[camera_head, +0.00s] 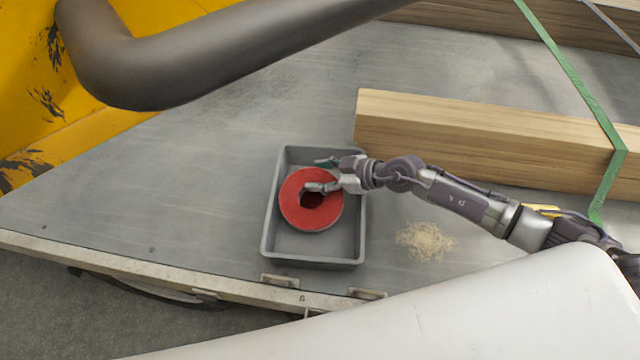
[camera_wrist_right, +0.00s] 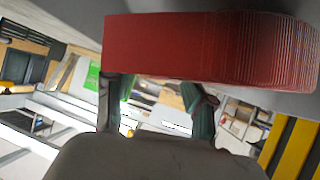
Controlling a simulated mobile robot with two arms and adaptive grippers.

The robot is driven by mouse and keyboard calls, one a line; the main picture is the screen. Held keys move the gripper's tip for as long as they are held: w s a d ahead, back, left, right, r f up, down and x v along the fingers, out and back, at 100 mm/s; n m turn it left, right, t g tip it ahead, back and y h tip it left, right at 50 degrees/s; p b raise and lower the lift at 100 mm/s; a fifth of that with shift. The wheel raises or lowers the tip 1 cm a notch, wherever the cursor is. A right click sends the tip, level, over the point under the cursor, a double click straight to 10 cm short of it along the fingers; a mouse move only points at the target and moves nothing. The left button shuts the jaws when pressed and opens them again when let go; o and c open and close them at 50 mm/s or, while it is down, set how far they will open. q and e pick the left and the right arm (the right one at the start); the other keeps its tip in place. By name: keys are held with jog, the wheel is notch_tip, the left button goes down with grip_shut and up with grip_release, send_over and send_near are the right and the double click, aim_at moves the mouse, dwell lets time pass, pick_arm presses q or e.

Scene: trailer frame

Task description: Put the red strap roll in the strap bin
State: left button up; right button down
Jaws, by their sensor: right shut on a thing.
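The red strap roll (camera_head: 293,212) is a thick red ring with a dark centre hole. In the head view it shows within the outline of the grey strap bin (camera_head: 268,235). I cannot tell whether it touches the bin floor. My right gripper (camera_head: 322,174) reaches in from the right and is shut on the roll, with one finger over its face by the hole. In the right wrist view the roll (camera_wrist_right: 190,48) fills the top, right in front of the right gripper's fingers (camera_wrist_right: 158,100). My left gripper is not in view.
Timber beams (camera_head: 480,130) with a green strap (camera_head: 575,80) lie right of and behind the bin. A dark bent pipe (camera_head: 220,50) crosses the upper left. A sawdust pile (camera_head: 425,241) lies right of the bin. The grey deck (camera_head: 160,200) left of it is clear.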

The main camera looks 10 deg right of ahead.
notch_tip(320, 180, down, 3)
jog(key=shift+r+b, duration=0.15)
jog(key=shift+b, duration=0.4)
jog(key=shift+w+a, duration=0.1)
jog(key=shift+a, duration=0.05)
jog(key=shift+c, duration=1.9)
grip_release()
